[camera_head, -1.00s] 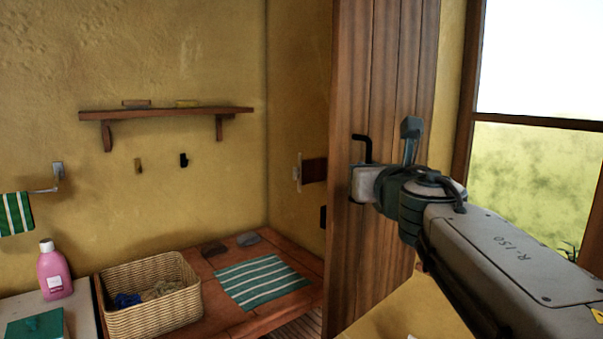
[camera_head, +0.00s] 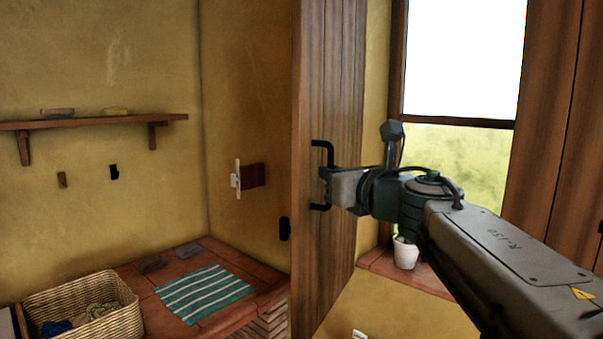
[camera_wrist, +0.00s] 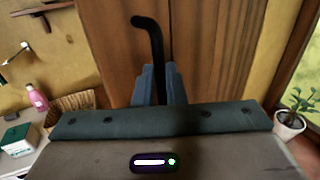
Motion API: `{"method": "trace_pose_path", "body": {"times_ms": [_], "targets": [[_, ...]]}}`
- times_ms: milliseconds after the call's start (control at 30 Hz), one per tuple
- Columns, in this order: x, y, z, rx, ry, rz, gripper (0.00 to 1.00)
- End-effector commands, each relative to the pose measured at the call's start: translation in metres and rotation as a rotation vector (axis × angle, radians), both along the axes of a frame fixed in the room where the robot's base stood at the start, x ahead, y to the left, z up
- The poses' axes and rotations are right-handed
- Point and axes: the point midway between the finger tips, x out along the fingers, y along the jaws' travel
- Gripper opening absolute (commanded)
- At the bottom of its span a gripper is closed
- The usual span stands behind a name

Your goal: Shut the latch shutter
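The latch shutter (camera_head: 335,110) is a tall brown plank panel standing out from the wall at the left side of the window, swung open. A black bar handle (camera_head: 322,148) is on its face near the left edge. My gripper (camera_head: 326,187) is at this handle. In the wrist view the handle (camera_wrist: 152,35) runs down between the two blue-grey fingers (camera_wrist: 159,85), which look closed around it. The handle's lower part is hidden there by the fingers and the gripper body.
The window (camera_head: 460,75) is right of the shutter, with another wooden panel (camera_head: 560,110) on its far side. A potted plant (camera_head: 405,253) stands on the sill. A small catch plate (camera_head: 237,180) and brown block are on the left wall. A wicker basket (camera_head: 85,330) sits lower left.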

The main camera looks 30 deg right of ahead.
Motion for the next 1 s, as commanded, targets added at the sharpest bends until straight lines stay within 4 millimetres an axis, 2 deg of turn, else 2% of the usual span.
{"method": "trace_pose_path", "body": {"times_ms": [33,100,400,833,1000], "targets": [[-0.002,-0.008,0.006,0.004,-0.01,-0.024,0.13],[-0.002,-0.007,0.005,0.003,-0.009,-0.022,0.32],[0.0,0.009,0.004,-0.007,-0.005,-0.01,0.32],[0.0,0.009,0.004,-0.009,-0.004,-0.01,0.32],[0.0,0.009,0.019,-0.011,-0.005,-0.011,0.32]]}}
